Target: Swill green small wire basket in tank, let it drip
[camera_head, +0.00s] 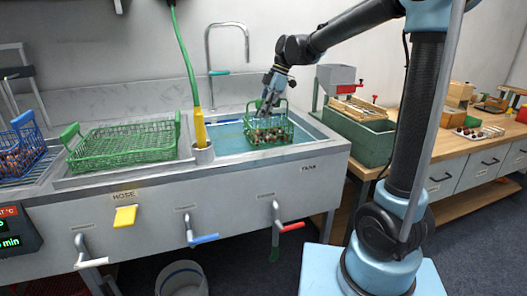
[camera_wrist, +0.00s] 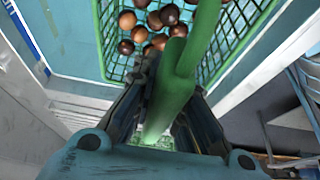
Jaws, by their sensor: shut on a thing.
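The small green wire basket (camera_head: 262,134) holds several brown chestnuts. It is at the tank (camera_head: 308,143) on the right of the sink unit, over or in the blue water; I cannot tell how deep it sits. My gripper (camera_head: 269,98) is shut on the basket's green handle. In the wrist view the handle (camera_wrist: 181,85) runs between the two dark fingers of my gripper (camera_wrist: 163,115), and the basket (camera_wrist: 112,45) with its chestnuts lies beyond. The basket looks roughly level.
A larger green wire basket (camera_head: 125,145) sits to the left on the sink unit, and a blue basket (camera_head: 22,150) with chestnuts is at the far left. A yellow hose nozzle (camera_head: 200,128) stands beside the tank. A tap (camera_head: 226,50) rises behind it. A grey-green box (camera_head: 360,135) stands right.

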